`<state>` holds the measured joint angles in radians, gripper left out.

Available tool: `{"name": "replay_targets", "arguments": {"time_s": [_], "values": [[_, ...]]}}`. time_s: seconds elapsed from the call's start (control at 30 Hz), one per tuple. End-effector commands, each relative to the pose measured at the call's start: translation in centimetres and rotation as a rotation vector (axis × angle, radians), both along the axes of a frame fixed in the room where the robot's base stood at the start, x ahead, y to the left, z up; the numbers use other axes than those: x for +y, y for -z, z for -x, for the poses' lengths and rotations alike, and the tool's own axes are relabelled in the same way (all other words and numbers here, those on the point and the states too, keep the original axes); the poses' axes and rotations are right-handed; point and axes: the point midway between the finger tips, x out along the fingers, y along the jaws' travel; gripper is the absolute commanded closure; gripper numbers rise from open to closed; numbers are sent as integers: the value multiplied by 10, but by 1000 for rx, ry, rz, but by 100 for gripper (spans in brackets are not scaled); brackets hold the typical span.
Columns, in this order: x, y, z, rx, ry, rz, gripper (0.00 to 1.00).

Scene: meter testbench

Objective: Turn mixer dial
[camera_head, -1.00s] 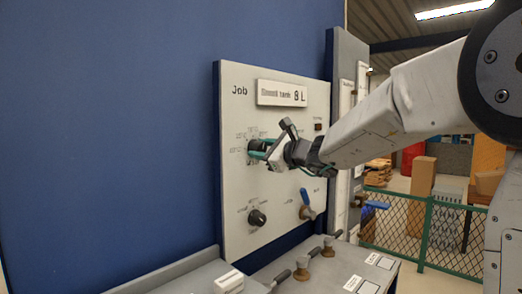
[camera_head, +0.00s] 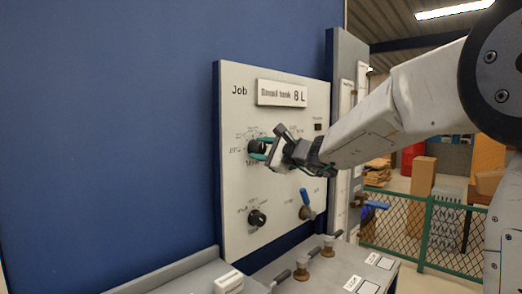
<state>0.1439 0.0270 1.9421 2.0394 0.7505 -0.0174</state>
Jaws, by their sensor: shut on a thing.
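A pale upright panel (camera_head: 236,180) carries a black upper dial (camera_head: 254,146) with markings around it. My gripper (camera_head: 262,150), with teal fingers, is shut on this upper dial. The gripper body hides the dial's right side. A second black dial (camera_head: 257,218) sits lower on the panel, clear of my gripper. The text under the upper dial seems to start with "M", but it is too small to read surely, so I cannot tell which dial is the mixer.
A blue-handled lever (camera_head: 307,200) is at the panel's lower right. Below is a bench with brown knobs (camera_head: 328,248) and labels. A green mesh fence (camera_head: 410,225) stands at right.

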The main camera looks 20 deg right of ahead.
Motion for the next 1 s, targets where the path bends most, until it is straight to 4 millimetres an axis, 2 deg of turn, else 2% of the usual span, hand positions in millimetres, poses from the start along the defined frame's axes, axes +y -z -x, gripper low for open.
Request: {"name": "replay_targets", "arguments": {"time_s": [0.1, 0.13, 0.2, 0.47, 0.57, 0.9, 1.0], "values": [[1, 1, 0, 1, -2, 1, 85], [1, 1, 0, 1, -2, 0, 54], [1, 1, 0, 1, -2, 0, 41], [0, 0, 1, 1, -1, 0, 41], [-4, -1, 6, -1, 1, 0, 41], [-31, 0, 55, -1, 1, 1, 41], [-35, 0, 63, 1, 1, -1, 41]]}}
